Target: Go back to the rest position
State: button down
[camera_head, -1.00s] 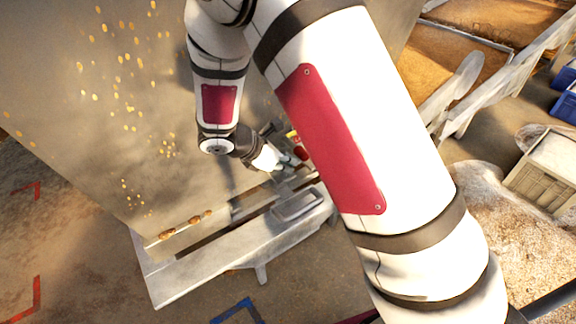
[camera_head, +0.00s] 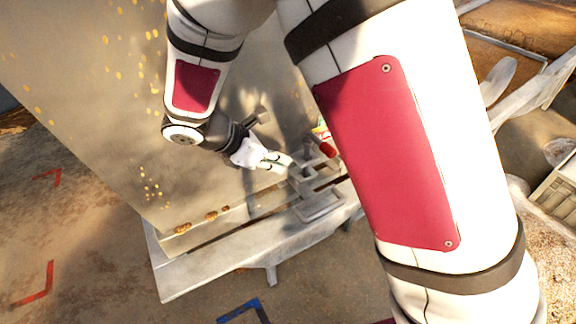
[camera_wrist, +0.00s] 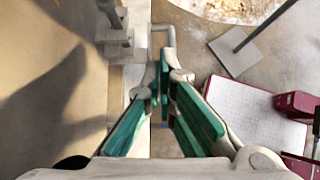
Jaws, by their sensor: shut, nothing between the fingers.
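My gripper (camera_head: 284,161) is small in the head view, beside the large upright grey panel and above the grey ledge (camera_head: 205,272). In the wrist view its green-padded fingers (camera_wrist: 161,78) come together at the tips, with nothing between them. My own white and red arm covers much of the right half of the head view and hides what lies behind it.
The speckled panel (camera_head: 90,110) rises close to my gripper. Grey metal fittings (camera_head: 320,203) and a small red object (camera_head: 327,147) are near it. Brown pieces (camera_head: 211,216) lie along the ledge. The wrist view shows a white sheet (camera_wrist: 245,105) and red box (camera_wrist: 297,103).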

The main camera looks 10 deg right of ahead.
jog(key=shift+a+r, duration=0.2)
dwell(0.4)
jog(key=s+d+r+m+y, duration=0.4)
jog(key=s+d+r+m, duration=0.55)
jog(key=r+m, duration=0.2)
jog(key=s+r+m+t+y, duration=0.3)
jog(key=s+r+m, duration=0.4)
jog(key=s+m, duration=0.3)
jog(key=shift+s+d+y, duration=0.4)
jog(key=shift+s+y, duration=0.3)
jog(key=shift+s, duration=0.45)
